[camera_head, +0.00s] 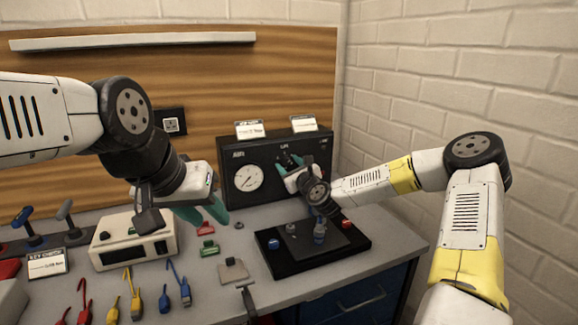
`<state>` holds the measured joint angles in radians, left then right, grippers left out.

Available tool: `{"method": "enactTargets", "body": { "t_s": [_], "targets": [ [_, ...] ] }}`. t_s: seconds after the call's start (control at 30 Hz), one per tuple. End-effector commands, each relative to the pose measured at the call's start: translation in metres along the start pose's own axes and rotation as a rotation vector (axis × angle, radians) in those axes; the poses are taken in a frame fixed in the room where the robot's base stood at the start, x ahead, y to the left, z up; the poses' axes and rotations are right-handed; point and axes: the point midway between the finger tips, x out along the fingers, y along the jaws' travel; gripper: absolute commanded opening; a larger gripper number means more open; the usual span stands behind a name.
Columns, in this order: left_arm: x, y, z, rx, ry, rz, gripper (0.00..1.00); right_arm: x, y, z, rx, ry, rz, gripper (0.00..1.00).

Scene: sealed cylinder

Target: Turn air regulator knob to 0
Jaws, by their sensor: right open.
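A black air panel (240,206) marked AIR stands at the back of the bench. It carries a round white gauge (248,177). The gauge's needle and numbers are too small to read. A dark knob (288,158) seems to sit on the panel right of the gauge, largely covered by my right gripper. My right gripper (291,164) is at the panel front, with its teal fingers open around or just in front of the knob; I cannot tell if they touch it. My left gripper (208,206) hangs left of the panel, its teal fingers apart and empty.
A black plate (310,262) with small parts lies below my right arm. A cream box (133,240) stands at the left. Several coloured hooks and tools (180,284) are along the front edge. A white brick wall (450,80) closes the right side.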

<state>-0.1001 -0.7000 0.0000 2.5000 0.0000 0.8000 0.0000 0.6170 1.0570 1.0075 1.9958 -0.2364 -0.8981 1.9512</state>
Motion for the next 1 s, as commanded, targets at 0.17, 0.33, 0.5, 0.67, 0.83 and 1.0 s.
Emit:
{"method": "enactTargets", "body": {
  "t_s": [0.17,0.33,0.5,0.67,0.83,1.0],
  "targets": [
    [0.0,0.0,0.0,0.0,0.0,0.0,0.36,0.0015,-0.0003,-0.0002,0.0,0.0,0.0,0.5],
    [0.0,0.0,0.0,0.0,0.0,0.0,0.36,0.0013,-0.0003,-0.0002,-0.001,0.0,0.0,0.33],
    [0.0,0.0,0.0,0.0,0.0,0.0,0.36,0.0012,-0.0003,-0.0002,-0.001,0.0,0.0,0.0],
    [0.0,0.0,0.0,0.0,0.0,0.0,0.36,0.0011,-0.0003,-0.0001,-0.003,0.0,0.0,0.0],
    [0.0,0.0,0.0,0.0,0.0,0.0,0.36,0.0011,-0.0003,0.0001,-0.031,0.0,0.0,0.0],
    [0.0,0.0,0.0,0.0,0.0,0.0,0.36,0.0011,-0.0002,0.0,-0.109,0.0,0.0,0.0]
  ]
}}
